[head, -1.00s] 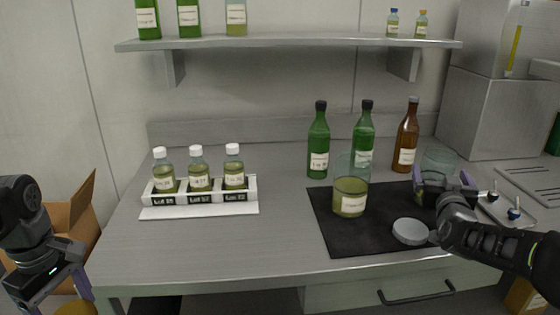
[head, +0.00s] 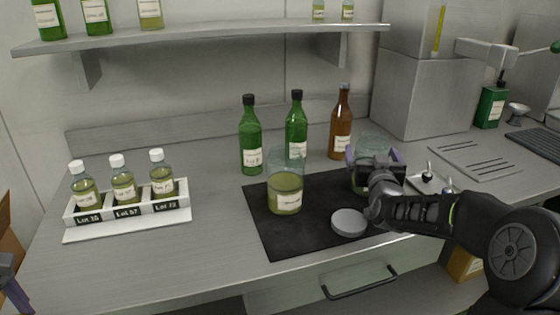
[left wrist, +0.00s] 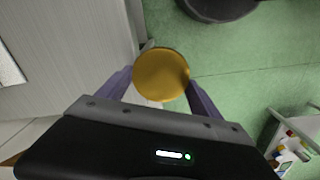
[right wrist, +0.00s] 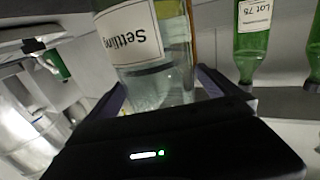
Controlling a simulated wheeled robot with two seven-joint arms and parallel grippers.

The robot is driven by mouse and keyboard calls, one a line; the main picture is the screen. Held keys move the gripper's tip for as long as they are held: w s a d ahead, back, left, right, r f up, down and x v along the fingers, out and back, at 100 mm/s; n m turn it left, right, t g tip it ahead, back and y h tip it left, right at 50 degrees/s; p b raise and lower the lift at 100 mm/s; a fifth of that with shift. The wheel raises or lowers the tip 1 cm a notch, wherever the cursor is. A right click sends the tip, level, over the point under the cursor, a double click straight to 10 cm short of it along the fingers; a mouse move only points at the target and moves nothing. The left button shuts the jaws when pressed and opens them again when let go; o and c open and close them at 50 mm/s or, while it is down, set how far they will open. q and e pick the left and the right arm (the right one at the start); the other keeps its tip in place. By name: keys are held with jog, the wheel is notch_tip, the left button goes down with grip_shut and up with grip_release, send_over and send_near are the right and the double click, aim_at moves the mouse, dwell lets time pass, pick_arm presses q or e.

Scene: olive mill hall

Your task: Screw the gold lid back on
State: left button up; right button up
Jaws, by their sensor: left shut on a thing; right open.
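The gold lid (left wrist: 161,74) is held between the fingers of my left gripper (left wrist: 158,86), over the green floor beside the bench. In the head view only a small part of this gripper shows at the lower left edge, and the lid is out of sight there. A clear glass jar (head: 372,150) stands at the right part of the black mat (head: 262,228). My right gripper (head: 376,158) is open around it, a finger on each side. The right wrist view shows this jar close up with a "Settling" label (right wrist: 135,35); its rim is hard to make out.
A second jar (head: 285,188) with yellow-green liquid and a grey lid (head: 349,222) are on the mat. Green bottles (head: 250,140) and a brown bottle (head: 341,130) stand behind. A white rack (head: 128,214) holds small bottles at left. The bench between rack and mat is clear.

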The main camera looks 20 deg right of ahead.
dwell(0.3)
jog(key=c, duration=2.1)
jog(key=shift+r, duration=0.1)
